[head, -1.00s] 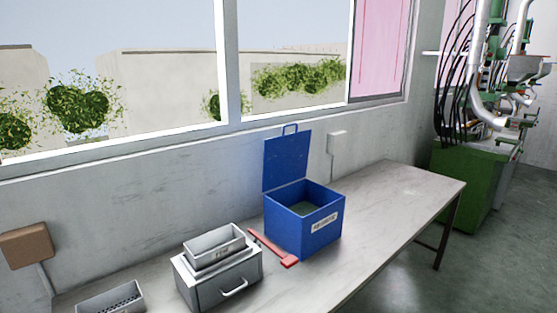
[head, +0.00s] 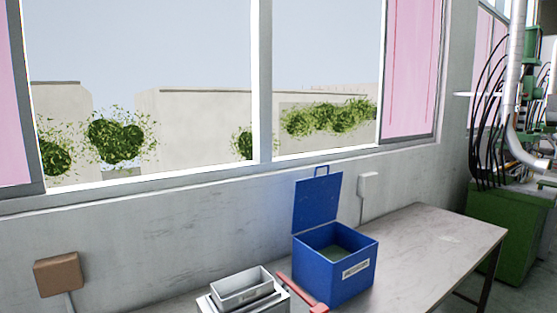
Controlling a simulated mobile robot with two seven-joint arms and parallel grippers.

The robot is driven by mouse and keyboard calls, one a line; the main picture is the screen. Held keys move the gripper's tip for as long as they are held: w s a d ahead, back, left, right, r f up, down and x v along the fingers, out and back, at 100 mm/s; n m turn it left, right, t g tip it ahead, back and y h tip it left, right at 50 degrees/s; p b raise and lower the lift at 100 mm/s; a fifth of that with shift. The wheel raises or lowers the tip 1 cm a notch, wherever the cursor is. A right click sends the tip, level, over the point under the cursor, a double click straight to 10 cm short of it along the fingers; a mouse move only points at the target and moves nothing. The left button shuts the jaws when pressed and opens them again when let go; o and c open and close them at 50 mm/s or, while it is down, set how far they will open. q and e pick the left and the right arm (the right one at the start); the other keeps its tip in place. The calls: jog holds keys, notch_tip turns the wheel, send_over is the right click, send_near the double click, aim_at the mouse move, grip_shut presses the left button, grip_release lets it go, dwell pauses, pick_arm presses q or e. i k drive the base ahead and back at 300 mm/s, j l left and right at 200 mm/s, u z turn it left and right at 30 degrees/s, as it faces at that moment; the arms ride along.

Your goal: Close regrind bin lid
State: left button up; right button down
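The blue regrind bin (head: 340,275) stands on the bench, with a white label on its front. Its blue lid (head: 318,200) is open and stands upright along the bin's back left side, with a loop handle (head: 321,170) at its top edge. The inside of the bin shows partly, with a greenish grey surface low down. Neither of my grippers is in the head view.
A red tool (head: 303,296) lies left of the bin, close to it. A grey tray (head: 243,287) sits on a metal box at the lower edge. The bench top (head: 430,245) right of the bin is clear. A wall with windows is behind.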

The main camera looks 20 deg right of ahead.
aim_at(317, 198)
jog(key=i+l+u, duration=0.1)
jog(key=l+u, duration=0.3)
jog(key=i+l+u, duration=0.1)
jog(key=l+u, duration=0.55)
jog(key=l, duration=1.8)
